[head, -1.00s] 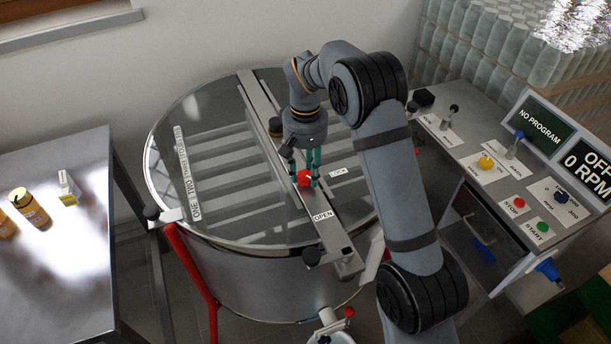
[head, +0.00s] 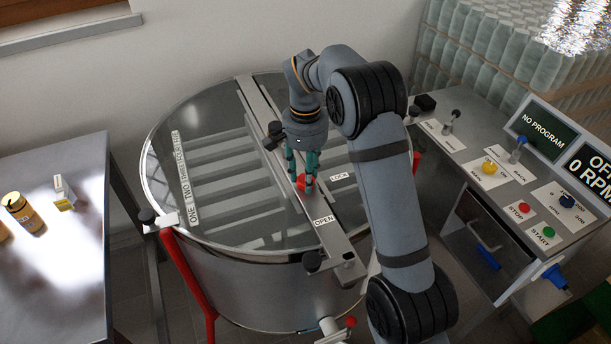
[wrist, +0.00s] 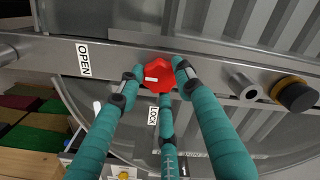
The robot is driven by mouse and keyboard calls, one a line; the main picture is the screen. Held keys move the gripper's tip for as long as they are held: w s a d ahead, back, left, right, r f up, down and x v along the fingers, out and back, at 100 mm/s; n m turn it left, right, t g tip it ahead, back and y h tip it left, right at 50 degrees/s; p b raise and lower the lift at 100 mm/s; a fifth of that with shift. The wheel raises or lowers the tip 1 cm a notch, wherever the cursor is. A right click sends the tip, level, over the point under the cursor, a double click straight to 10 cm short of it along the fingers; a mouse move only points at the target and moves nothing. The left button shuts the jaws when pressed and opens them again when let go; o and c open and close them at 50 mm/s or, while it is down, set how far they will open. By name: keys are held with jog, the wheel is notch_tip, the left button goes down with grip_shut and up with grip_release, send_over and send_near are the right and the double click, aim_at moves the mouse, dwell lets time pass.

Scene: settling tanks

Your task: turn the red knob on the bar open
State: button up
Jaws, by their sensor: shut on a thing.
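The red knob (head: 306,184) sits on the metal bar (head: 262,112) that crosses the round tank's lid. It also shows in the wrist view (wrist: 158,72), with a small white mark on its left side. My gripper (head: 303,178) points down onto it, with teal fingers around the knob. In the wrist view my gripper (wrist: 160,76) is shut on the knob, with a finger on either side and a third one below. The OPEN label (head: 324,221) lies on the near part of the bar. The LOCK label (head: 339,176) is beside the knob to the right.
The tank lid (head: 225,220) is clear left of the bar. A control desk (head: 480,185) with coloured buttons stands to the right. A black-capped post (wrist: 294,94) stands along the bar.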

jog(key=shift+w+r, duration=0.15)
jog(key=shift+w, duration=0.05)
jog(key=o, duration=1.1)
jog(key=shift+o, duration=0.2)
jog(key=shift+s, duration=0.1)
notch_tip(320, 180, up, 12)
jog(key=shift+f, duration=0.2)
notch_tip(320, 180, down, 12)
dwell(0.6)
jog(key=shift+r, duration=0.15)
